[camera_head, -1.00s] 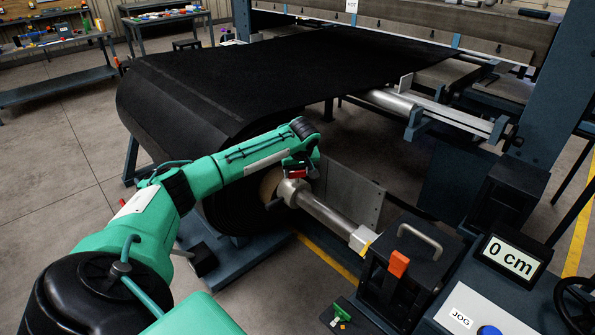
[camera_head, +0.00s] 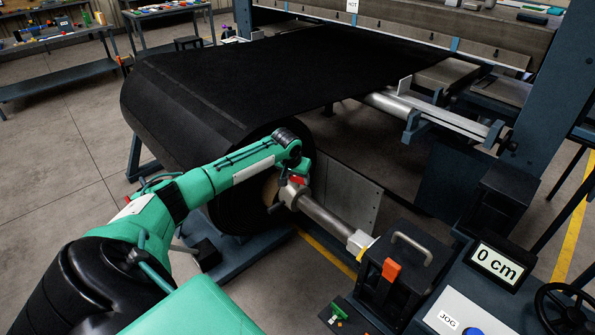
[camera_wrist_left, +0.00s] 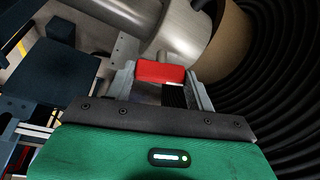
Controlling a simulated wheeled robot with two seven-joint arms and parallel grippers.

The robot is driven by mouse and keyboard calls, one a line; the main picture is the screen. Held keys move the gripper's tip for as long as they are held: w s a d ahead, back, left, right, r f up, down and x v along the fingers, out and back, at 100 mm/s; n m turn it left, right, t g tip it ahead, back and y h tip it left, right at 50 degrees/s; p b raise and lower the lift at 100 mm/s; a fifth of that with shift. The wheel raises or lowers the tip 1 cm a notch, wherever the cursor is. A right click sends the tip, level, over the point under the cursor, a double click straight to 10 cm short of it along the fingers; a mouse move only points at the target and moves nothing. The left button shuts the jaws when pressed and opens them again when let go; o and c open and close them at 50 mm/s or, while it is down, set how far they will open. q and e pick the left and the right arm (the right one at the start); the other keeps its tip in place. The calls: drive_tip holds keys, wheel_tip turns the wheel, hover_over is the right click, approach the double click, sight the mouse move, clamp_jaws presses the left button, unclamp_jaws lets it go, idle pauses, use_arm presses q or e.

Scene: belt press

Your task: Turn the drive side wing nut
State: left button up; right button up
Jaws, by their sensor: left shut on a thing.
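The drive side wing nut has a red wing (camera_head: 299,180) on the metal collar (camera_head: 292,193) at the roll end of the shaft. In the left wrist view the red wing (camera_wrist_left: 160,72) sits between the two grey fingers, close to the collar (camera_wrist_left: 180,30). My left gripper (camera_head: 296,178) reaches it from above and is shut on it. Its fingertips are small and partly hidden in the head view. The rest of the nut is hidden by the gripper. My right gripper is not in view.
The black belt roll (camera_head: 240,215) with its brown core (camera_wrist_left: 228,45) is close beside the gripper. The shaft (camera_head: 325,219) runs to a dark drive box (camera_head: 405,268) with an orange lever (camera_head: 391,269). A display (camera_head: 496,264) reads 0 cm.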

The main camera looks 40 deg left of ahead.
use_arm(q)
drive_tip(key=shift+a+m+h+p, duration=0.1)
drive_tip(key=shift+m+h+p, duration=0.3)
drive_tip(key=shift+m, duration=0.8)
drive_tip(key=shift+m+h, duration=0.4)
drive_tip(key=shift+m, duration=0.6)
drive_tip(key=o, duration=1)
drive_tip(key=b+v, duration=0.2)
drive_tip(key=v, duration=1.2)
drive_tip(key=shift+s+f+b, duration=0.15)
drive_tip(key=shift+b, duration=0.25)
